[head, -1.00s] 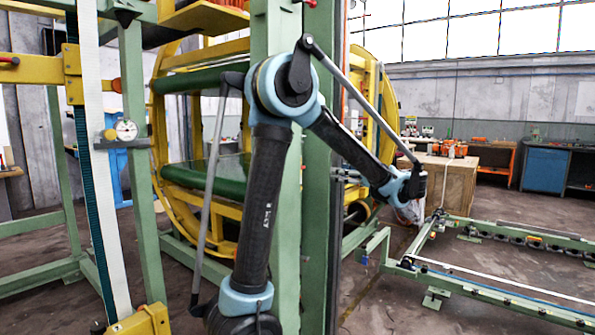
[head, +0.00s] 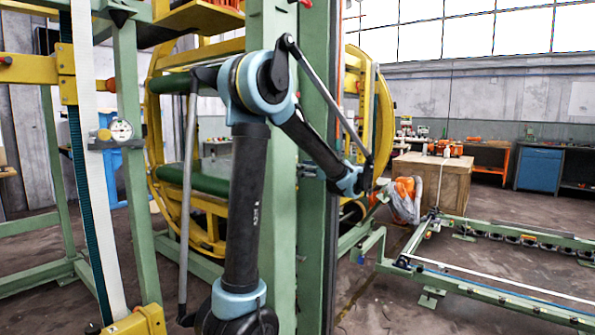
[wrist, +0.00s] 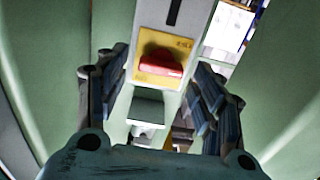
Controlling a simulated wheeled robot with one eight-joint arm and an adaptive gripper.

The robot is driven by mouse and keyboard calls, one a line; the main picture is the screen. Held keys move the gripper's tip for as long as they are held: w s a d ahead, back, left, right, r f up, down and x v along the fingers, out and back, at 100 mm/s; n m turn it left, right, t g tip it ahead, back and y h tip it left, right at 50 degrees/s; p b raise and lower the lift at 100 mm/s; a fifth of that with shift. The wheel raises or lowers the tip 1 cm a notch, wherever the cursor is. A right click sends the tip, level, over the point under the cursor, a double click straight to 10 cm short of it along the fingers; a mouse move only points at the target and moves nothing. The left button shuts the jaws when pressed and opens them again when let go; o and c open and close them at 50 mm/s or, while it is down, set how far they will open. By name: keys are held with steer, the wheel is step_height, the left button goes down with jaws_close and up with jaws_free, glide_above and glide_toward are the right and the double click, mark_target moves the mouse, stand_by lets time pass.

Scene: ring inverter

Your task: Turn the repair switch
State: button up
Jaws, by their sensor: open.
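The repair switch (wrist: 160,62) shows in the wrist view as a red knob on a yellow plate (wrist: 152,74), fixed to a pale grey box (wrist: 187,17). The knob lies roughly crosswise in the picture, slightly tilted. My gripper (wrist: 165,88) is open, with one finger to the left of the switch and one to the right. Neither finger appears to touch the knob. In the head view my arm reaches around the green post, and I cannot make out the switch or the gripper's fingers there.
Green posts (head: 270,180) stand close to my arm, with a yellow ring frame (head: 158,140) behind. A low green rail frame (head: 480,285) lies at the right. A wooden crate (head: 450,185) stands farther back. Open floor shows at the front right.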

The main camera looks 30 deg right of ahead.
steer(key=shift+x, duration=0.75)
steer(key=c, duration=1.1)
steer(key=shift+m, duration=0.4)
steer(key=m, duration=1.7)
steer(key=shift+d+f, duration=0.25)
steer(key=shift+d, duration=0.1)
steer(key=shift+o, duration=0.3)
